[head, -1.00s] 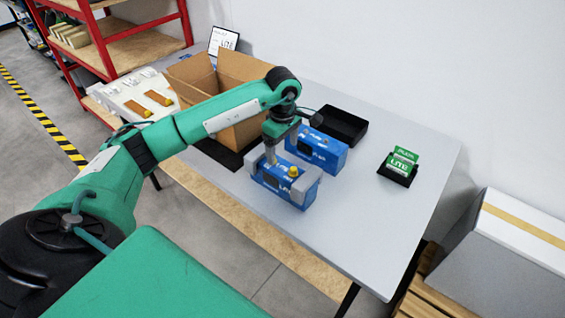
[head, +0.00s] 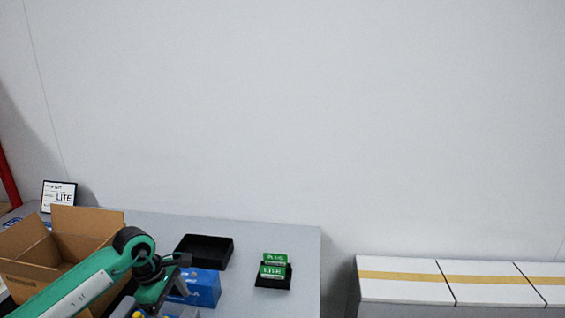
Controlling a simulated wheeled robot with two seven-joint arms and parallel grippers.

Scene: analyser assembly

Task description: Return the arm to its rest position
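My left arm comes in from the lower left, and its wrist and gripper (head: 155,291) are at the bottom edge of the head view, over the table. The gripper's fingertips are not visible, so I cannot tell whether it is open or shut. Just right of the gripper, partly hidden by it, is a blue analyser box (head: 203,289). A small yellow knob (head: 137,315) and a grey piece (head: 182,312) of a second unit show at the bottom edge; the rest of that unit is cut off. My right gripper is not in view.
An open cardboard box (head: 88,220) stands behind my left arm. A black tray (head: 204,250) and a black holder with green cards (head: 274,272) lie on the grey table (head: 305,250). A sign (head: 59,197) stands at the back left. White cartons (head: 404,281) are at the right.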

